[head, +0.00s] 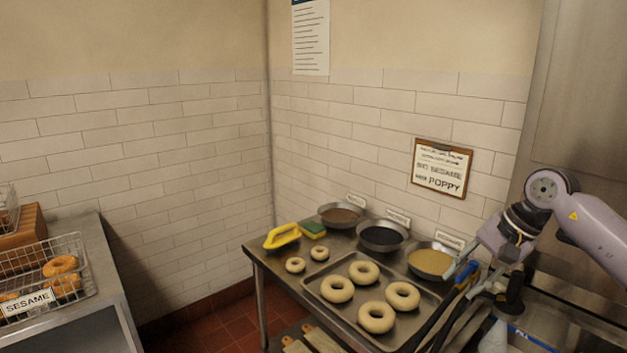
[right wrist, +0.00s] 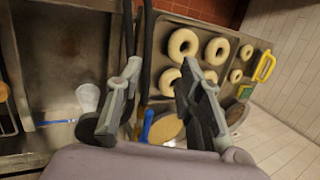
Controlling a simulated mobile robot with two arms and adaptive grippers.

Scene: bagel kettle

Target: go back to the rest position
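My right gripper (head: 463,285) is at the right of the head view, above the right end of the steel table. Its two fingers are spread apart in the right wrist view (right wrist: 162,66), with nothing seen held between them. A blue-handled tool (head: 467,270) shows behind and below the fingers; in the right wrist view its blue handle (right wrist: 147,124) lies below the gap. My left gripper is in neither view.
A tray (head: 424,318) with several pale bagels sits on the steel table (head: 262,262). Bowls of brown, dark (head: 382,236) and tan (head: 430,262) toppings stand behind it. A yellow-handled item (head: 283,236) and a sponge (head: 313,229) lie left. A wire basket (head: 80,262) holds baked bagels.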

